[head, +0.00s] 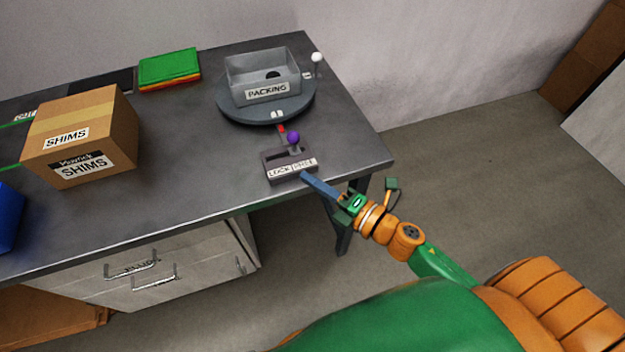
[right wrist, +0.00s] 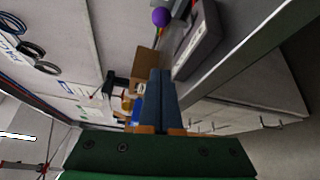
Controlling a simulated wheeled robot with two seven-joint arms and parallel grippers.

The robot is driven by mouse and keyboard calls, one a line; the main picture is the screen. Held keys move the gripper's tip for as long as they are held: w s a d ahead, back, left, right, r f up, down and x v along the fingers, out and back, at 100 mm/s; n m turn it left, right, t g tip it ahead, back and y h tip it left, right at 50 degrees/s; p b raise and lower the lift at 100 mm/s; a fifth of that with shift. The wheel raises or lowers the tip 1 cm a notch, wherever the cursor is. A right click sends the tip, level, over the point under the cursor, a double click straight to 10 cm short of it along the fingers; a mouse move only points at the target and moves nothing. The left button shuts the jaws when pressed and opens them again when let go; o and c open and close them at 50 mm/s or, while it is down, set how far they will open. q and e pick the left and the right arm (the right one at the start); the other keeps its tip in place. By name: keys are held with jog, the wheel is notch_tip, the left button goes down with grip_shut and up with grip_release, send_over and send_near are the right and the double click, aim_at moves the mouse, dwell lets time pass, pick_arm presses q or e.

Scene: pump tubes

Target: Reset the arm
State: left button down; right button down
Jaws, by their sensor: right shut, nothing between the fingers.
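My right gripper (head: 306,178) is shut and empty. Its blue fingers are together just in front of the grey lock box (head: 289,164) at the table's front edge; I cannot tell if they touch it. The box carries a lever with a purple knob (head: 293,138) and a label on its front. In the right wrist view the shut fingers (right wrist: 163,75) point up the picture, with the purple knob (right wrist: 161,17) and the box (right wrist: 200,42) beyond them to the upper right. My left gripper is not in view.
A grey "PACKING" bin (head: 262,76) sits on a round dark turntable (head: 232,110) behind the lock box. A cardboard "SHIMS" box (head: 120,124), green folders (head: 168,68) and a blue bin (head: 8,218) stand to the left. The table (head: 190,160) is clear between. Open floor lies right.

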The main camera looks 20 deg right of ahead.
jog(key=s+d+f+m+g+h, duration=0.1)
jog(key=d+f+m+h, duration=0.1)
jog(key=d+m+h, duration=0.45)
jog(key=s+d+f+m+g+h, duration=0.15)
jog(key=m+h, duration=0.25)
jog(key=m, duration=0.6)
jog(key=s+a+f+m+g+y, duration=0.1)
jog(key=s+a+f+m+g, duration=0.2)
jog(key=s, duration=0.4)
jog(key=s+a+f+m+g+y, duration=0.1)
jog(key=s+f+m+g, duration=0.2)
jog(key=s+m+g, duration=0.3)
jog(key=s+f+n+g, duration=0.1)
jog(key=s+f+n, duration=0.15)
jog(key=f, duration=1.45)
jog(key=s+d+f+g, duration=0.1)
jog(key=s+d+f, duration=0.1)
jog(key=s+f, duration=0.8)
jog(key=s, duration=0.3)
jog(key=shift+m, duration=0.3)
